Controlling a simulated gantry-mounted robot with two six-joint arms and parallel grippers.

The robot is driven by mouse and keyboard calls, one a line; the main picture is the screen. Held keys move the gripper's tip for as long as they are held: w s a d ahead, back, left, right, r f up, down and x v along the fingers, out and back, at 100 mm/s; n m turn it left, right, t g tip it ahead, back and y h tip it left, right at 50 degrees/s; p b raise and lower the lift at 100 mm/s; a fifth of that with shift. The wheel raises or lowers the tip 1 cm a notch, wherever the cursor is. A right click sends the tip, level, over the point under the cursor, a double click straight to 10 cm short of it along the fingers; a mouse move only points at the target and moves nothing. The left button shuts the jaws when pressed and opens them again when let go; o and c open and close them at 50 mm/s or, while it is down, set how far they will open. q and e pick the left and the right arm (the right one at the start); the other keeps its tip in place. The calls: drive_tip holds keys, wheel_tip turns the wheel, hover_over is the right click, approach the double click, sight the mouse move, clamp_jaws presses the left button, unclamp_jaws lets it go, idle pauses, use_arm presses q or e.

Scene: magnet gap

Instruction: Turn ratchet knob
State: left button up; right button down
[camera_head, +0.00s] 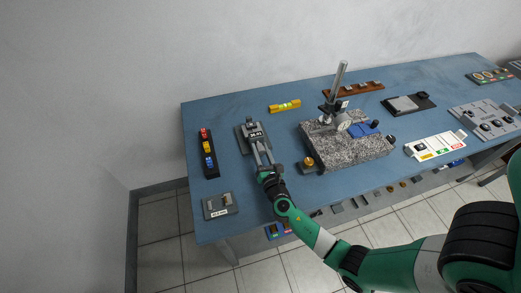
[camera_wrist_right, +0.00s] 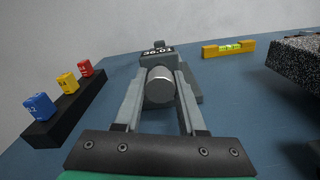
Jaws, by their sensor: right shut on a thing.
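A grey device with a small dark display (camera_head: 256,135) reading about 36.01 stands on the blue table, left of the granite block. Its round metal ratchet knob (camera_wrist_right: 159,87) faces the right wrist camera. My right gripper (camera_head: 258,152) reaches in from the front, and its two fingers (camera_wrist_right: 160,95) lie on either side of the knob. The gripper is shut on the knob. The display also shows in the right wrist view (camera_wrist_right: 158,50). The fingertips are partly hidden beside the device. My left gripper is not in view.
A black rack (camera_head: 209,155) with red, yellow and blue blocks stands to the left. A grey labelled plate (camera_head: 219,206) lies near the front left. A yellow level (camera_head: 284,106) lies behind. A granite block (camera_head: 345,151) with a post and dial gauge stands to the right.

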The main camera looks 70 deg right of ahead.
idle(0.3)
drive_tip(key=m+b, duration=0.3)
drive_tip(key=m, duration=0.2)
drive_tip(key=shift+f+m, duration=0.1)
drive_tip(key=shift+m, duration=0.2)
drive_tip(key=m+b, duration=0.2)
drive_tip(key=m, duration=0.3)
drive_tip(key=shift+b, duration=0.35)
drive_tip(key=m+b, duration=0.3)
drive_tip(key=m, duration=0.3)
drive_tip(key=shift+m, duration=0.4)
drive_tip(key=shift+r+m+b, duration=0.15)
drive_tip(key=shift+m+b, duration=0.5)
drive_tip(key=shift+m, duration=0.45)
drive_tip(key=shift+r+m+b, duration=0.15)
drive_tip(key=shift+m+b, duration=0.45)
drive_tip(key=shift+m, duration=0.5)
drive_tip(key=c, duration=0.5)
unclamp_jaws()
